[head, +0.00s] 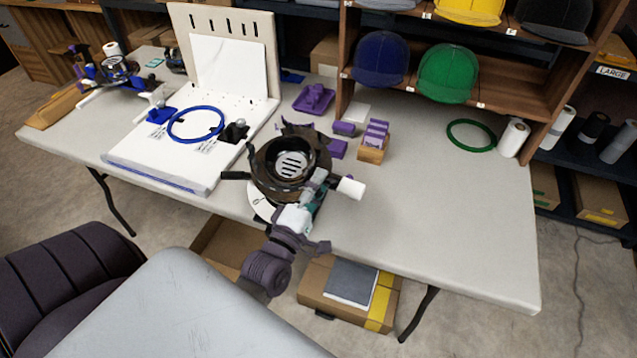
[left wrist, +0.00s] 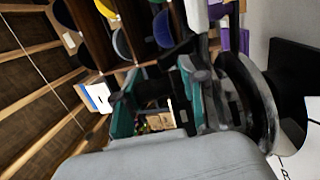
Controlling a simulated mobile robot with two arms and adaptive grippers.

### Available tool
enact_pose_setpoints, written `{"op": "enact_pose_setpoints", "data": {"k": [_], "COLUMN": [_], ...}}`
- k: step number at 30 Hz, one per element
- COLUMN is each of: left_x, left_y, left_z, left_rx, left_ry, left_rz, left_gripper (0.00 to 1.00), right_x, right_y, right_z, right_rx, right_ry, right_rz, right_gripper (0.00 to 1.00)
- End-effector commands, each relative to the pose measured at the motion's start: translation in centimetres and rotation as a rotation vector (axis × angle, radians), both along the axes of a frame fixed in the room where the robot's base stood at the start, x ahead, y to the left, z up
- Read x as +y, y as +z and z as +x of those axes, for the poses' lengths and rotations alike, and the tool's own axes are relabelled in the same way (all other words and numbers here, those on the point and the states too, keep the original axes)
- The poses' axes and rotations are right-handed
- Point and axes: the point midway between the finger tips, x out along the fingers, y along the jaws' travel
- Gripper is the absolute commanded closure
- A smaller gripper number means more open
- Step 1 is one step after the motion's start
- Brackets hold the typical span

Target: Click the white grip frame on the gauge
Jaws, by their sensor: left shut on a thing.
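The white grip frame (head: 350,188) is a dark round frame with a white grip sticking out at its right. It sits around or over a dark slotted cylinder, the gauge (head: 291,164), near the front table edge. A white disc shows under the gauge at its lower left. My left gripper (head: 318,190) is at the near right side of the ring, shut on the frame beside the white grip. In the left wrist view the teal fingers (left wrist: 160,98) are near the dark round rim and the white grip (left wrist: 197,15). Whether the frame is seated is hidden. My right gripper is not in view.
A white board (head: 150,158) with a blue hoop (head: 196,124) lies to the left. A purple tray (head: 314,99) and a wooden holder (head: 373,152) stand behind the gauge. A green hoop (head: 471,135) lies at right. The right half of the table (head: 440,220) is mostly clear.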

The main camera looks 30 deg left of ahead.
Motion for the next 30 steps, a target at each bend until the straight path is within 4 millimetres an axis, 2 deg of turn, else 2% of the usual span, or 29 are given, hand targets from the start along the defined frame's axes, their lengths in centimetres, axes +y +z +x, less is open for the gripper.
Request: {"op": "enact_pose_setpoints", "data": {"k": [11, 30], "left_x": [0.0, 0.1], "left_y": [0.1, -1.5], "left_z": [0.0, 0.3], "left_rx": [-0.005, -0.003], "left_ry": [0.0, 0.0], "left_rz": [0.003, 0.001], "left_gripper": [1.0, 1.0], "right_x": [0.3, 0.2], "right_y": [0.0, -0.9], "right_z": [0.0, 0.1], "right_rx": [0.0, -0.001], "right_ry": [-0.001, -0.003], "right_rz": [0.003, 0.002], "right_gripper": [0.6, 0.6]}}
